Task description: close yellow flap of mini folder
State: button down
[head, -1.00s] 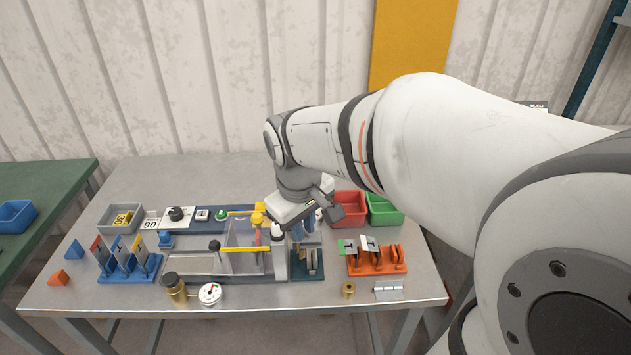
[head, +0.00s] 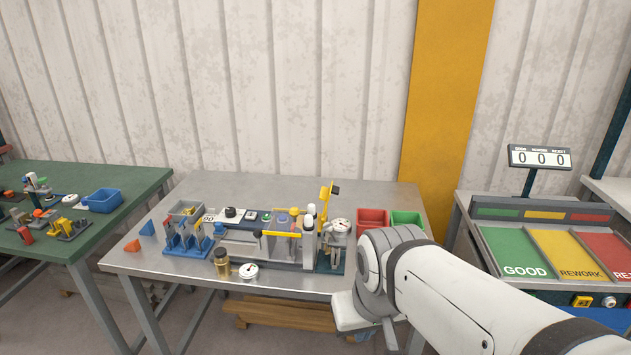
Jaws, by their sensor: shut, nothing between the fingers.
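The mini folder (head: 332,262) has a dark teal base and stands at the right of the fixtures on the grey metal table. Its yellow flap (head: 325,196), with a black tip, appears to stand upright above it, raised and open. A round white gauge (head: 340,225) shows just right of the flap. My gripper (head: 362,335) is low in front of the table's front right edge, apart from the folder. It is shut and holds nothing. Its fingers are small and partly hidden by my wrist.
A larger grey fixture with a yellow bar (head: 280,234) is left of the folder. Red (head: 373,219) and green (head: 405,219) bins stand behind my arm. A brass part (head: 222,262) and a gauge (head: 248,270) sit at the front edge. A sorting station (head: 545,250) is at right.

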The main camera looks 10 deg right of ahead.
aim_at(325, 192)
jog(key=u, duration=0.15)
jog(key=i, duration=1.3)
jog(key=z, duration=0.25)
